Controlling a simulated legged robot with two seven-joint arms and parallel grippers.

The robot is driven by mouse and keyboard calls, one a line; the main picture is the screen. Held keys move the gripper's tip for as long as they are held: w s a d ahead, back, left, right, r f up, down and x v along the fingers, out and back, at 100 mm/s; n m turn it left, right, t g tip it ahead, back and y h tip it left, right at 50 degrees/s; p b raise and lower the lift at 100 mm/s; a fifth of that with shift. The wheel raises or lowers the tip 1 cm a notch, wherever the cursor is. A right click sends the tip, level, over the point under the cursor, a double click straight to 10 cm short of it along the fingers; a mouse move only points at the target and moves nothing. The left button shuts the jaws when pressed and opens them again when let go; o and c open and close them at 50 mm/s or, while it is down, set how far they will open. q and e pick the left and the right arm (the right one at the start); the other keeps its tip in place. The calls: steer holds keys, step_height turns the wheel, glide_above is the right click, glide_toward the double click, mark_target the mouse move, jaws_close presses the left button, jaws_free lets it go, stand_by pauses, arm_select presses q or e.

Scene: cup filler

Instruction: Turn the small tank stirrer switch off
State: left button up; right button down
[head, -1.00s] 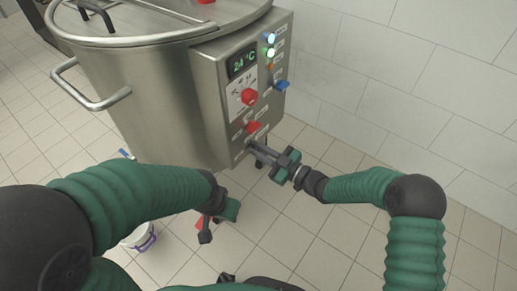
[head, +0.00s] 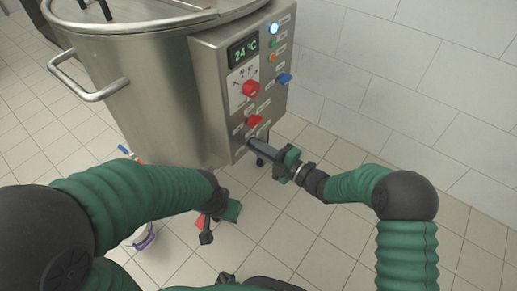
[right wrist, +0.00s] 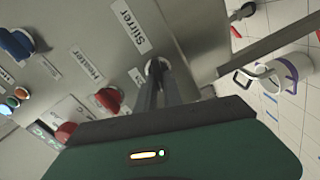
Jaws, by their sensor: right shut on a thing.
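The steel tank (head: 150,100) stands at the upper left, with a control panel (head: 213,75) on its right side. In the right wrist view the stirrer switch (right wrist: 155,66) sits at the end of the Stirrer label (right wrist: 125,35), mostly hidden by the fingers. My right gripper (head: 252,142) is at the panel's lower edge, its narrow fingers shut on the switch. It also shows in the right wrist view (right wrist: 160,78). My left gripper (head: 215,220) hangs below the tank, away from the panel; its jaws are not clear.
Above the stirrer switch are a red switch (head: 255,122), a red knob (head: 251,88), a blue switch (head: 284,78) and a display (head: 243,50) reading 24 °C. The top light (head: 274,29) glows. A white bucket with a purple handle (right wrist: 291,75) stands on the floor. The tiled wall is right.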

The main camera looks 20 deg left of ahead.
steer(key=shift+s+f+n+b, duration=0.1)
steer(key=shift+f+n+b, duration=0.25)
steer(key=shift+n, duration=0.45)
steer(key=shift+s+f+n+b, duration=0.1)
steer(key=shift+n+b, duration=0.3)
steer(key=shift+n, duration=0.4)
steer(key=c, duration=1.5)
jaws_free()
steer(key=shift+r, duration=0.1)
steer(key=shift+w, duration=0.1)
steer(key=p+v, duration=0.6)
steer(key=v, duration=1)
steer(key=shift+d, duration=0.4)
